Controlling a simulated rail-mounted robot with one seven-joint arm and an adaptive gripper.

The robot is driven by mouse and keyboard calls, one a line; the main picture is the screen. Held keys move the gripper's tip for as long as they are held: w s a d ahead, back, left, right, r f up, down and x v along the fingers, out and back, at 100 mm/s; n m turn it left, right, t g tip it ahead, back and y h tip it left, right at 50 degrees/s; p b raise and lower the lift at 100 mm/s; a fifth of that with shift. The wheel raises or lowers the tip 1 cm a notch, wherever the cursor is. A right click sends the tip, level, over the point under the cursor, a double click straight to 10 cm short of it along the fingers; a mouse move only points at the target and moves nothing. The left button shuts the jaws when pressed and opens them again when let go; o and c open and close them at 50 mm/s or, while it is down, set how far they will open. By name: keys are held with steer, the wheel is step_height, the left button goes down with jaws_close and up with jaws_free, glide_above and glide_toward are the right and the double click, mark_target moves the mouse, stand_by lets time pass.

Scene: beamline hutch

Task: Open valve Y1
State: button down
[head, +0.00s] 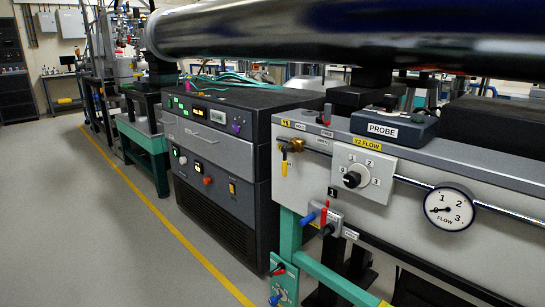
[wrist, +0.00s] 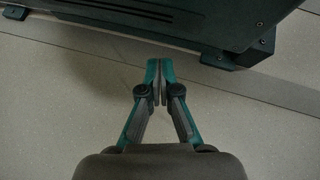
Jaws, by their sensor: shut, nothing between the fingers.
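Valve Y1 (head: 291,146) is a small brass valve on the left end of the light grey panel in the head view. A yellow Y1 label (head: 286,123) sits just above it. Its yellow lever (head: 284,164) hangs down along the panel. My gripper (wrist: 160,70) shows only in the wrist view. Its teal fingers are shut with nothing between them, above bare floor near the base of a dark cabinet (wrist: 150,20). The valve is not in the wrist view.
Right of the valve are the Y2 flow knob (head: 352,180), a flow gauge (head: 449,208) and a probe box (head: 395,123). Below is a small block with red and blue handles (head: 323,217). A black instrument cabinet (head: 215,145) stands left. A large glossy pipe (head: 340,30) crosses above. Floor is clear at left.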

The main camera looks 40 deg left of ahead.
steer(key=w+a+r+n+t+h+p, duration=0.35)
steer(key=w+a+r+t+p, duration=0.25)
steer(key=w+a+r+p, duration=0.55)
steer(key=w+a+r+n+t+h+p, duration=0.2)
steer(key=w+a+r+n+t+p, duration=0.45)
steer(key=a+r, duration=0.9)
steer(key=w+a+r+n+t+y+p, duration=0.1)
steer(key=a+r+t+p, duration=0.3)
steer(key=a+r, duration=1.5)
steer(key=w+a+r+n+t+y+p, duration=0.2)
steer(key=a+r+t+y+p, duration=0.2)
steer(key=a+r+t, duration=0.7)
steer(key=a+r, duration=0.9)
steer(key=r, duration=0.1)
steer(key=shift+a+r+n+t, duration=0.2)
steer(key=shift+n+t, duration=0.15)
steer(key=shift+n, duration=0.05)
steer(key=shift+w, duration=0.15)
